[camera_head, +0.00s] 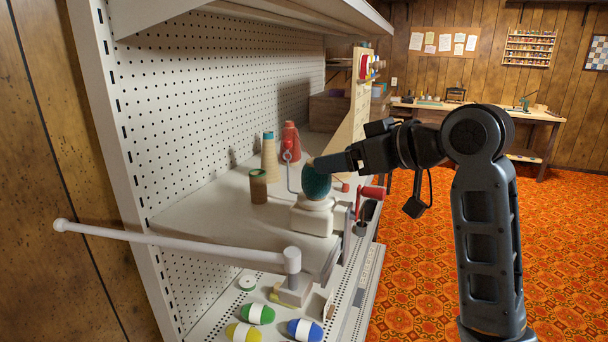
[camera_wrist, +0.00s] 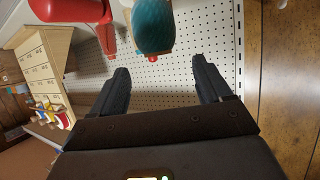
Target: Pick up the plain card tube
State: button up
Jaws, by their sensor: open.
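A short brown tube (camera_head: 258,188) with a green band at its top stands upright on the shelf; it looks most like the card tube, though I cannot be sure. A teal yarn ball (camera_head: 316,182) sits on a white winder (camera_head: 312,217), with a tan edge at its top. My gripper (camera_head: 322,163) is beside and in front of the ball's top in the head view, its tips partly overlapping it. In the wrist view my gripper (camera_wrist: 160,75) is open and empty, with the teal ball (camera_wrist: 152,25) beyond its fingertips.
A tan cone (camera_head: 269,158) with a teal top and a red cone (camera_head: 290,142) stand behind the tube. A long white arm (camera_head: 170,240) crosses the front. Yarn balls (camera_head: 257,313) lie on the lower ledge.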

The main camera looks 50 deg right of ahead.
aim_at(316, 179)
jog(key=x, duration=0.7)
jog(key=shift+w+d+f+p, duration=0.1)
jog(key=shift+f+p, duration=0.05)
jog(key=shift+p, duration=0.15)
jog(key=shift+c, duration=0.3)
jog(key=c, duration=1)
jog(key=shift+o, duration=0.2)
